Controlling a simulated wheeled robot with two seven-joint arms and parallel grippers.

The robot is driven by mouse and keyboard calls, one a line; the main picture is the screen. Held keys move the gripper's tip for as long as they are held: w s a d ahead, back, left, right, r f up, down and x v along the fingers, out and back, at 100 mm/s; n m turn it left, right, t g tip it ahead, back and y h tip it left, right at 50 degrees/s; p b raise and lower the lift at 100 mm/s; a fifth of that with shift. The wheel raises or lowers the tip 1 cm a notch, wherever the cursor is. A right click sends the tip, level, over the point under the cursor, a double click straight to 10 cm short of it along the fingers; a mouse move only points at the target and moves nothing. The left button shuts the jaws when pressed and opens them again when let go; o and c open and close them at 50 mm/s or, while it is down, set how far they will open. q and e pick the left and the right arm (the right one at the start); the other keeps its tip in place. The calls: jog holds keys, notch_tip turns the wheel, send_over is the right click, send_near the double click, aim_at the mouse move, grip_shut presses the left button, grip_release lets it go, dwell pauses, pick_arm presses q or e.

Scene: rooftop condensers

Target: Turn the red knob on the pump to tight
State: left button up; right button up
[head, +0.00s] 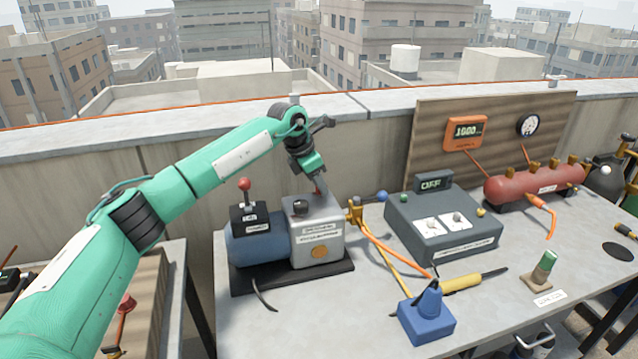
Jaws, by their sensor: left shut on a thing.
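The pump (316,235) stands on the grey table, with a blue motor body (256,246) on its left and a pale grey box on its right, on a black base. My left gripper (318,186) reaches down from above to the top right of the grey box. It is shut on the red knob (319,189), of which only a small reddish part shows; the fingers hide the rest, and its setting cannot be read. A black cap (300,207) sits beside it on the box top. My right gripper is not in view.
A red-ball lever (244,185) stands on the pump's black switch box. Brass fittings (356,212) with orange hoses (390,248) are right of the pump. A grey instrument box (442,222), a blue block (426,318) and a red cylinder (535,182) stand further right. A parapet (200,130) runs behind.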

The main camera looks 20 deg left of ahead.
pick_arm(q)
jog(key=m+g, duration=0.1)
jog(key=m, duration=0.2)
jog(key=shift+w+r+h, duration=0.1)
jog(key=shift+w+h, duration=0.05)
jog(key=shift+h, duration=0.15)
jog(key=m+g, duration=0.1)
jog(key=m, duration=0.1)
jog(key=shift+w+a+m, duration=0.1)
jog(key=shift+m, duration=0.2)
jog(key=shift+m+g, duration=0.5)
jog(key=shift+m, duration=0.7)
jog(key=shift+w+m+g, duration=0.1)
jog(key=shift+m+g, duration=0.3)
jog(key=shift+m, duration=0.6)
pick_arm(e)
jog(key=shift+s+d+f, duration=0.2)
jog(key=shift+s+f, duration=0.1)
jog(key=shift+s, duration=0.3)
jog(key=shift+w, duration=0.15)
pick_arm(q)
jog(key=o, duration=1)
